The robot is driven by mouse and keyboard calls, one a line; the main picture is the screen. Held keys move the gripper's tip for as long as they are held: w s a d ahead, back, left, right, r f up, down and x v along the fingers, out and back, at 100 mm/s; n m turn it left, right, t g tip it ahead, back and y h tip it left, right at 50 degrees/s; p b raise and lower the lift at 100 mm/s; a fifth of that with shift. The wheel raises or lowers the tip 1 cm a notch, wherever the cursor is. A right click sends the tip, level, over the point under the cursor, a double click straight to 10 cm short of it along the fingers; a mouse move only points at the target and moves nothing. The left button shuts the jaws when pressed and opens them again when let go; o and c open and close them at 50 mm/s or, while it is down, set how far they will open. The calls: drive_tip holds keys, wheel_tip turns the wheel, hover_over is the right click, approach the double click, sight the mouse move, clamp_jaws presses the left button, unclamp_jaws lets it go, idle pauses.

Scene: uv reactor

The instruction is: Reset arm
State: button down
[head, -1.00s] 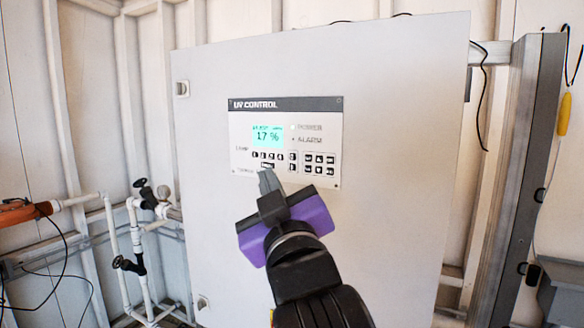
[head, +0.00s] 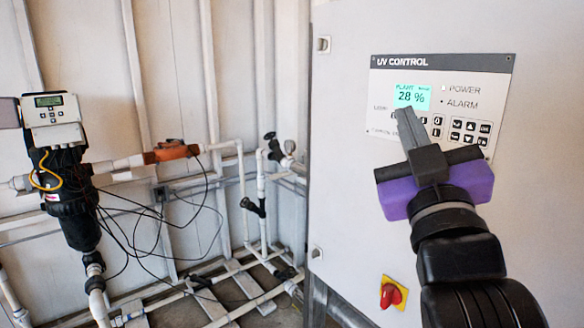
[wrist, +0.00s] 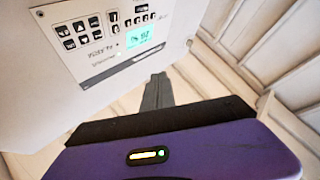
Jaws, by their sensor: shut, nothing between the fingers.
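My gripper (head: 405,122) is shut and empty, its dark grey fingers together and pointing up at the control panel. In the head view it overlaps the lower left of the UV control panel (head: 485,78) and hides some of its buttons. The lit display (head: 411,97) reads 28 %. In the wrist view my gripper (wrist: 158,80) shows closed below the panel (wrist: 97,50), apart from it as far as that view shows. The panel's display (wrist: 145,37) is lit there too.
A large grey cabinet (head: 350,170) carries the panel, with a red and yellow switch (head: 392,293) low on it. To the left stand a black filter housing (head: 68,190) with a small controller (head: 52,121), white pipes (head: 260,195) and loose cables (head: 135,235).

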drive_tip(key=s+f+m+g+y, duration=0.1)
drive_tip(key=s+f, duration=0.6)
drive_tip(key=f, duration=0.6)
drive_tip(key=s+f+m+g+y, duration=0.15)
drive_tip(key=s+f, duration=0.45)
drive_tip(key=f, duration=0.6)
drive_tip(key=s+d+f+g, duration=0.1)
drive_tip(key=s+f+g, duration=0.2)
drive_tip(key=s+f, duration=0.6)
drive_tip(key=s+d+f+m+g, duration=0.1)
drive_tip(key=s+d+f+g, duration=0.1)
drive_tip(key=s+f, duration=0.7)
drive_tip(key=s+g, duration=0.1)
drive_tip(key=s, duration=0.7)
drive_tip(key=shift+s+d+f, duration=0.15)
drive_tip(key=shift+s+f, duration=0.15)
